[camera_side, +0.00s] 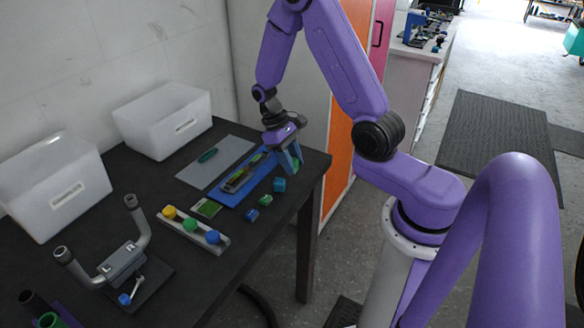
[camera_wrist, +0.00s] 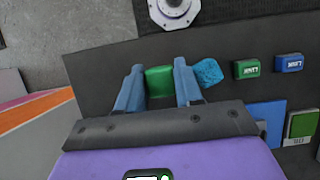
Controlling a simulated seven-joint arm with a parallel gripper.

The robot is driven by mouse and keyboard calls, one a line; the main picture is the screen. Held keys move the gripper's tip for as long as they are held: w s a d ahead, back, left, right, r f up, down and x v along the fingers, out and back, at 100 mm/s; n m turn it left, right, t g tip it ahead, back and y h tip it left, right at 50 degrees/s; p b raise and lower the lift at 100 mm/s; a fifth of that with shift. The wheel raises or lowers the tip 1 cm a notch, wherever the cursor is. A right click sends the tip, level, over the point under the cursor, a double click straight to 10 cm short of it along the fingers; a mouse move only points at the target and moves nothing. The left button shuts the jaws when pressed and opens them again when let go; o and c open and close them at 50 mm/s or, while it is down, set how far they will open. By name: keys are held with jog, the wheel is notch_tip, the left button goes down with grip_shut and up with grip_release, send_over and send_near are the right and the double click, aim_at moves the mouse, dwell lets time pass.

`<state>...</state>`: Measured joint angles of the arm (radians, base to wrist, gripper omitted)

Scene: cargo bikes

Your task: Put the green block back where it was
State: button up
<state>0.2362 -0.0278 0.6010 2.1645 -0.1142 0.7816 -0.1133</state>
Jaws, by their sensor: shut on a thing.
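My gripper (camera_side: 290,160) is low at the right end of the dark table. In the wrist view my gripper (camera_wrist: 158,84) is shut on the green block (camera_wrist: 159,80), which sits between its two blue-grey fingers. In the side view the fingers mostly hide the block. I cannot tell whether it touches the table. A blue block (camera_wrist: 208,72) is close beside the right finger in the wrist view; it also shows in the side view (camera_side: 279,184).
A small green labelled piece (camera_wrist: 247,69) and a blue one (camera_wrist: 289,63) lie in line beyond the blue block. A blue mat (camera_side: 229,195) and grey mat (camera_side: 224,153) are nearby. A rack (camera_side: 180,230) with coloured knobs, a handlebar (camera_side: 122,258) and white bins (camera_side: 165,119) stand further left.

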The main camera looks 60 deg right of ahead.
jog(key=shift+f, duration=1.2)
jog(key=o, duration=0.7)
jog(key=shift+f, duration=0.1)
